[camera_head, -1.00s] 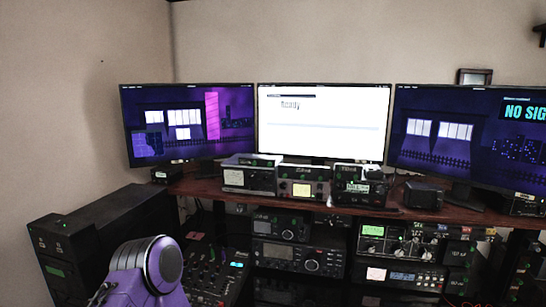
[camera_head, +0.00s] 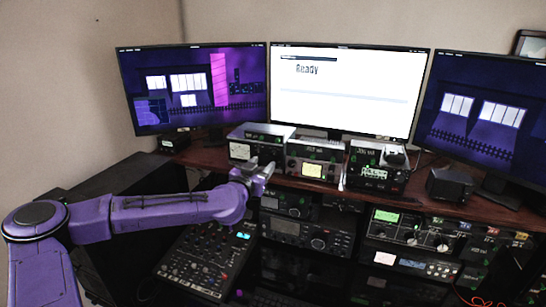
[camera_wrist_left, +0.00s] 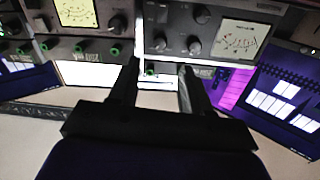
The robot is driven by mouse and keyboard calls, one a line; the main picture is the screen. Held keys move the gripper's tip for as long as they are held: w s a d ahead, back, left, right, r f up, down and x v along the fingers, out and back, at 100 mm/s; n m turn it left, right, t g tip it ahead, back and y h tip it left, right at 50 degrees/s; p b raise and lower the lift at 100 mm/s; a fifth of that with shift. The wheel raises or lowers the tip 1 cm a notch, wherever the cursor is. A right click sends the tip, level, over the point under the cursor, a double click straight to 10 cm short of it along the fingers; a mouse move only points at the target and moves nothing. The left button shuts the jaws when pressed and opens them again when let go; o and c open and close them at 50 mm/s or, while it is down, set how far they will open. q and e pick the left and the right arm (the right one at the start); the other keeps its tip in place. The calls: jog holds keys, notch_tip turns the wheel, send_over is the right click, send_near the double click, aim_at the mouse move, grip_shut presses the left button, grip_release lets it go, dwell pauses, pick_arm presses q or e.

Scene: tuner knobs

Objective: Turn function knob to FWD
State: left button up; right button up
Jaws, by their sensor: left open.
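My left gripper (camera_head: 257,167) is at the front of the shelf, in front of the leftmost tuner box (camera_head: 240,151). In the left wrist view, which is upside down, its two dark fingers (camera_wrist_left: 158,74) are apart with nothing between them. Their tips are near the edge of the grey tuner box (camera_wrist_left: 178,26), which has a lit meter (camera_wrist_left: 238,38) and several dark knobs, one of them the knob (camera_wrist_left: 195,46). I cannot read which knob is the function knob or where FWD is. Contact with the box cannot be told. My right gripper is not in view.
Two more boxes (camera_head: 313,158) (camera_head: 376,165) stand to the right on the wooden shelf (camera_head: 420,190). Monitors (camera_head: 345,90) stand behind. A mixer (camera_head: 205,260) and radio units (camera_head: 300,232) lie below the shelf. A black speaker (camera_head: 449,185) stands at the right.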

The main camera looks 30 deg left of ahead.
aim_at(273, 155)
pick_arm(q)
jog(key=w, duration=0.2)
jog(key=w+a, duration=0.1)
jog(key=w, duration=0.1)
jog(key=w+p, duration=0.1)
jog(key=w, duration=0.2)
jog(key=shift+w+a+f, duration=0.1)
jog(key=shift+a+f, duration=0.1)
jog(key=shift+f, duration=0.05)
jog(key=shift+r, duration=0.1)
jog(key=shift+c, duration=0.3)
grip_shut()
